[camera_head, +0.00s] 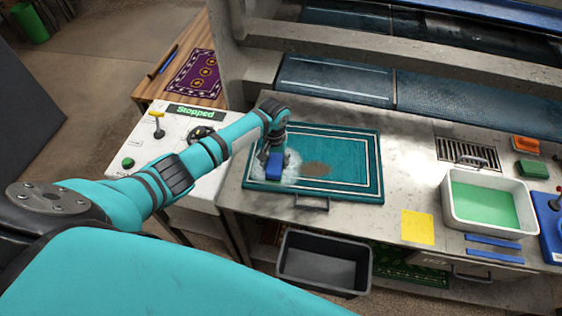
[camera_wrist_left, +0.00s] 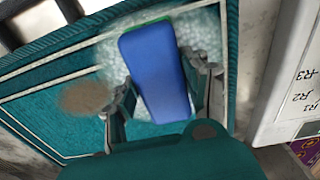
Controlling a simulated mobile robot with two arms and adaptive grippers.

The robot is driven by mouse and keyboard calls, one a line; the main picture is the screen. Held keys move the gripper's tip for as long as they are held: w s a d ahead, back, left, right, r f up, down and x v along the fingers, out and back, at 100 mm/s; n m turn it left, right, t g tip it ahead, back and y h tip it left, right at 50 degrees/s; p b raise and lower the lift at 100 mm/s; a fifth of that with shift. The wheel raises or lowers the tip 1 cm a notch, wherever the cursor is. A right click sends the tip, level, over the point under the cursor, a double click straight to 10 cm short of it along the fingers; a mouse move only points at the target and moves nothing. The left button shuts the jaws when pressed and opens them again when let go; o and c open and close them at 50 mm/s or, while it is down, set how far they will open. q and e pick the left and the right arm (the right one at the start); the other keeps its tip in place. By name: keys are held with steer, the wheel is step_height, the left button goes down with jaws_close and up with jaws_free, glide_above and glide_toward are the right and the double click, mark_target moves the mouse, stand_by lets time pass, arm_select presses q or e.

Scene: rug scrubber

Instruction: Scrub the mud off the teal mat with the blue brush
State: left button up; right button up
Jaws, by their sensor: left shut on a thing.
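The teal mat (camera_head: 345,145) with white border lines lies flat on the grey counter. A brown mud patch (camera_head: 315,169) shows near its middle, and it also shows in the left wrist view (camera_wrist_left: 86,97). My left gripper (camera_head: 273,156) is shut on the blue brush (camera_head: 274,168), over the left part of the mat. In the left wrist view the brush (camera_wrist_left: 158,70) sits between both fingers, with a green edge at its far end. White foam (camera_head: 291,166) lies around the brush, to the left of the mud. The bristles are hidden. My right gripper is not in view.
A white basin of green liquid (camera_head: 449,217) stands at the right, near a green sponge (camera_head: 531,168) and an orange brush (camera_head: 526,145). A yellow cloth (camera_head: 417,228) lies at the counter's front. A black bin (camera_head: 288,269) is below. A control panel (camera_head: 150,160) reading "Stopped" stands left.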

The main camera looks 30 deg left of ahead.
arm_select(q)
steer(key=shift+s+a+f, duration=0.1)
steer(key=shift+s+a, duration=0.2)
steer(key=shift+a, duration=0.35)
steer(key=shift+s+a+f, duration=0.1)
steer(key=shift+s+a, duration=0.2)
steer(key=shift+a, duration=0.35)
steer(key=shift+s+a+r, duration=0.1)
steer(key=shift+s+a, duration=0.15)
steer(key=shift+a, duration=0.5)
steer(key=shift+s+a, duration=0.25)
steer(key=shift+a, duration=0.5)
steer(key=shift+w+d+r, duration=0.1)
steer(key=shift+w+d, duration=0.2)
steer(key=shift+d, duration=0.55)
steer(key=shift+w+d+f, duration=0.1)
steer(key=shift+w+d, duration=0.25)
steer(key=shift+d, duration=0.5)
steer(key=shift+w+d+r, duration=0.1)
steer(key=shift+w+d, duration=0.2)
steer(key=shift+d, duration=0.55)
steer(key=shift+w+d, duration=0.2)
steer(key=shift+d, duration=0.6)
steer(key=shift+w+d, duration=0.2)
steer(key=shift+d, duration=0.55)
steer(key=shift+f, duration=0.2)
steer(key=shift+r, duration=0.1)
